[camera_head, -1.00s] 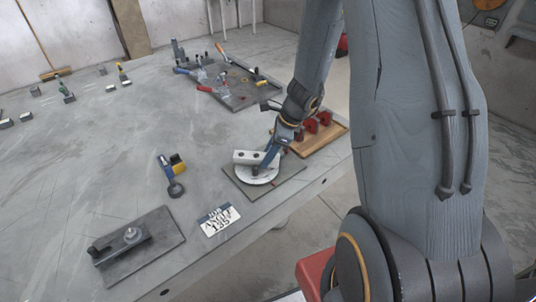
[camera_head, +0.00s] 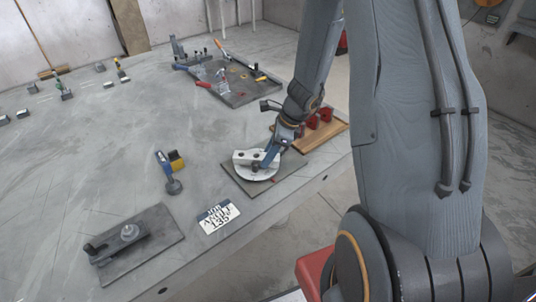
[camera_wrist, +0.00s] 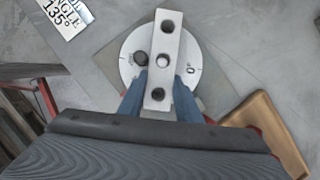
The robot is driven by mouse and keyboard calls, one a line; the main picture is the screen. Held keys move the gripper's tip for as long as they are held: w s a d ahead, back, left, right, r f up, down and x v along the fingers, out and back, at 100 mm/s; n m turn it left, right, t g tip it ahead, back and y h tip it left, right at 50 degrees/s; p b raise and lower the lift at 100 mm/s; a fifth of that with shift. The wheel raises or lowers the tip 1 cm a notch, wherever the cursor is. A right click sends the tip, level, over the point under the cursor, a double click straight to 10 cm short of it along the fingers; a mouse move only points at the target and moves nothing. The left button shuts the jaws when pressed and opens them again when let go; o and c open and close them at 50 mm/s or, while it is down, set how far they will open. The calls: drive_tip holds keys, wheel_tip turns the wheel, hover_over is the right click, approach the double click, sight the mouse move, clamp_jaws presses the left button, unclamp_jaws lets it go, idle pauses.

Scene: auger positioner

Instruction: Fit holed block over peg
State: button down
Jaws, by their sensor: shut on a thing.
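The holed block (camera_head: 247,158) is a pale metal bar. In the wrist view the block (camera_wrist: 166,44) shows several round holes in a row; one near the middle looks bright inside, the others dark. My gripper (camera_wrist: 160,88) has its blue fingers shut on the block's long sides; the gripper also shows in the head view (camera_head: 268,160). The block lies over a white round dial (camera_wrist: 194,58) with angle marks, on a grey plate (camera_head: 240,182). A dark round feature (camera_wrist: 140,58) shows on the dial, left of the block; I cannot tell whether it is the peg.
A card reading 135° (camera_head: 218,217) lies left of the plate. A grey fixture plate (camera_head: 160,240) is at front left, a blue-yellow tool (camera_head: 170,172) behind the card. A wooden tray with red parts (camera_head: 320,136) stands close on the right. Open table lies left.

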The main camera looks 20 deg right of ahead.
drive_tip(key=shift+f, duration=0.2)
drive_tip(key=c, duration=1.2)
unclamp_jaws()
drive_tip(key=shift+b+v, duration=0.35)
drive_tip(key=shift+v, duration=3.55)
drive_tip(key=s+a+r+n+h, duration=0.2)
drive_tip(key=s+n, duration=0.5)
drive_tip(key=n, duration=0.4)
drive_tip(key=s+a+r+n+h, duration=0.2)
drive_tip(key=s+a+r+n, duration=0.2)
drive_tip(key=s+n, duration=0.3)
drive_tip(key=r+n, duration=0.1)
drive_tip(key=n, duration=0.4)
drive_tip(key=shift+a+g, duration=0.25)
drive_tip(key=shift+g, duration=0.05)
